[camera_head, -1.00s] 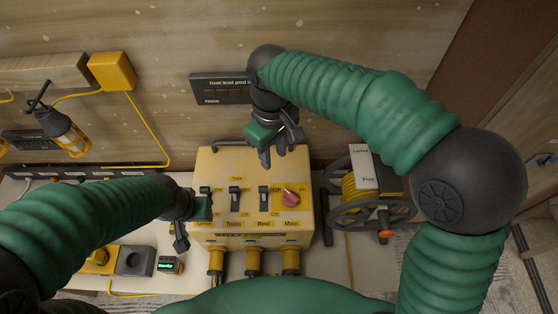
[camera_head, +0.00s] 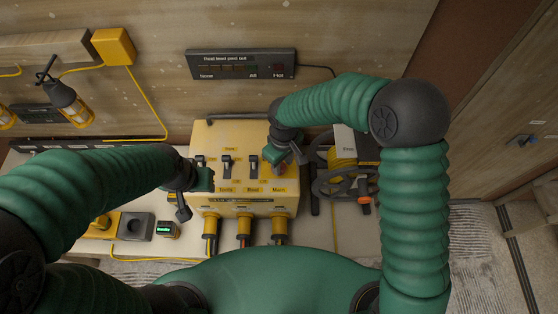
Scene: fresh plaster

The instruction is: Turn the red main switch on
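The yellow switch box (camera_head: 232,136) stands on the bench against the wall, with black levers on its face. Levers above the Tools label (camera_head: 226,167) and the Reel label (camera_head: 254,167) show. My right gripper (camera_head: 283,162) is over the upper right of the box face, above the Main label (camera_head: 279,190). It hides the red main switch, so I cannot see the switch's position or whether the fingers touch it. My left gripper (camera_head: 190,194) is beside the left edge of the box, by the leftmost lever. The finger gap of neither gripper shows clearly.
A cable reel (camera_head: 338,182) stands close to the right of the box. A black wall panel (camera_head: 241,64) hangs above it. Yellow plugs (camera_head: 243,226) project from its lower front. A lantern (camera_head: 68,104) hangs at left. A small green display (camera_head: 167,229) is at lower left.

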